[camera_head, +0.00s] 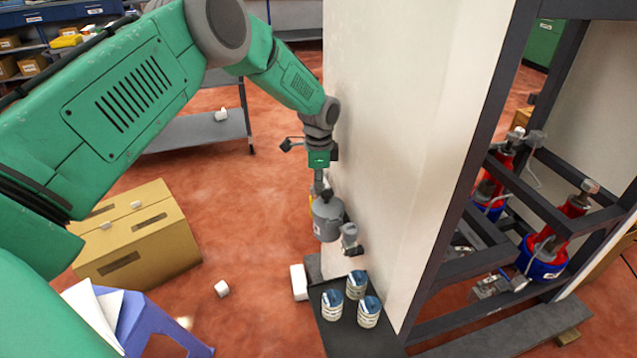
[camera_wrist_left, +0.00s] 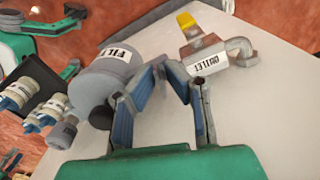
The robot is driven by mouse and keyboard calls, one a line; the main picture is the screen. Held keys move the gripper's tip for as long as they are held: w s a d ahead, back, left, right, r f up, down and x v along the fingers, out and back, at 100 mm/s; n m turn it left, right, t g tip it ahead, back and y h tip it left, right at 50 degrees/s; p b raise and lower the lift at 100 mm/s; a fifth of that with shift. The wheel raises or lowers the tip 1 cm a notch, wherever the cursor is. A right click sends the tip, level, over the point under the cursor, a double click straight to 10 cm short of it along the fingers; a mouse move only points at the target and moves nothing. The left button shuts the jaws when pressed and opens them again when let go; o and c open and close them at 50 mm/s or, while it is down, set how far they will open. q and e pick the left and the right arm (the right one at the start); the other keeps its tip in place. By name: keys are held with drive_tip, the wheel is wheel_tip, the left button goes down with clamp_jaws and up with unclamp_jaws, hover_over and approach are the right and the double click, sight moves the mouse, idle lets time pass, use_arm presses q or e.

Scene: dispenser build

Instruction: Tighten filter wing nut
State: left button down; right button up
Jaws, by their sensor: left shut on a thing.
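The grey filter housing (camera_head: 327,217) is mounted on the side of the pale panel (camera_head: 400,130). In the left wrist view the filter (camera_wrist_left: 103,77) carries a partly hidden label starting "FIL". My left gripper (camera_head: 319,183) is at the top of the filter in the head view. In the left wrist view the blue-padded fingers of my left gripper (camera_wrist_left: 165,68) close together at the filter's right edge, apparently on the small wing nut, which the fingers hide. My right gripper is out of view.
Three cans (camera_head: 357,284) stand on a dark shelf (camera_head: 338,341) below the filter. A dark frame (camera_head: 478,175) holding red and blue units stands to the right. A cardboard box (camera_head: 140,250) and a blue stool (camera_head: 142,318) stand on the floor at left.

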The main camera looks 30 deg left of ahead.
use_arm(q)
drive_tip(key=shift+w+d+r+m, duration=0.1)
drive_tip(key=shift+w+r+m, duration=0.15)
drive_tip(key=shift+m, duration=0.15)
